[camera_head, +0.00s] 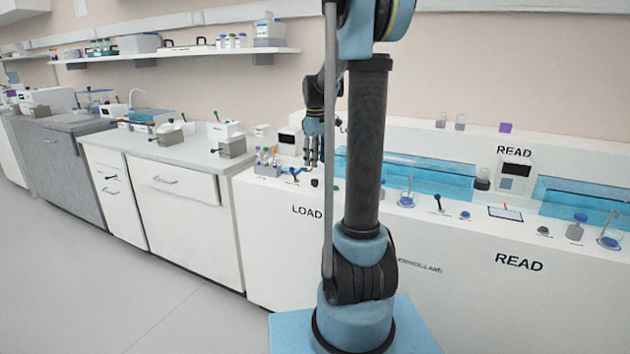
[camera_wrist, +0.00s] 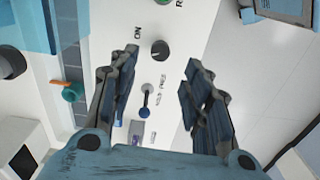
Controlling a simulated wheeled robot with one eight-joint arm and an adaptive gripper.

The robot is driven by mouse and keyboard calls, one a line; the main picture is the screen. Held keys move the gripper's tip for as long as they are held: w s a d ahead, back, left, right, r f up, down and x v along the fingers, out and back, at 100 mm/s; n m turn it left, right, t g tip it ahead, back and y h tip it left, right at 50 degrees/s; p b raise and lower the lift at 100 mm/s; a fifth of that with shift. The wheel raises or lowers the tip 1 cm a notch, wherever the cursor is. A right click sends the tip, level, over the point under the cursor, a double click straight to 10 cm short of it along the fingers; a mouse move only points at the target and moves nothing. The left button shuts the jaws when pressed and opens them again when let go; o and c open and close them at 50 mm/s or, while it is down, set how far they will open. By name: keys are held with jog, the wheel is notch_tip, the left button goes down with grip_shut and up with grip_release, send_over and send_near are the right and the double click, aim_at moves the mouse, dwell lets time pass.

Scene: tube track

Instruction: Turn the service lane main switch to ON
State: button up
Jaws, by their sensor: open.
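In the wrist view, a round dark knob (camera_wrist: 160,50) sits on a white panel beside the printed word ON, and appears to be the main switch. Its pointer direction is too small to read. Below it in the picture stands a small lever (camera_wrist: 145,100) with a blue base, next to tiny unreadable print. My gripper (camera_wrist: 160,62) is open, with its fingers on either side of the knob and lever in the picture and nothing between them. I cannot tell its height above the panel. In the head view my gripper (camera_head: 313,158) points down over the LOAD end of the white counter.
A tube rack (camera_head: 267,170) stands left of my gripper. A dark knob (camera_head: 315,183) and a blue lever (camera_head: 292,172) are close below it. A blue-lidded track (camera_head: 430,175) runs to the right. A green and orange fitting (camera_wrist: 72,92) is near the left finger.

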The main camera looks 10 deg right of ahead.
aim_at(315, 180)
notch_tip(315, 180, down, 8)
jog(key=shift+f, duration=0.15)
dwell(0.3)
grip_shut()
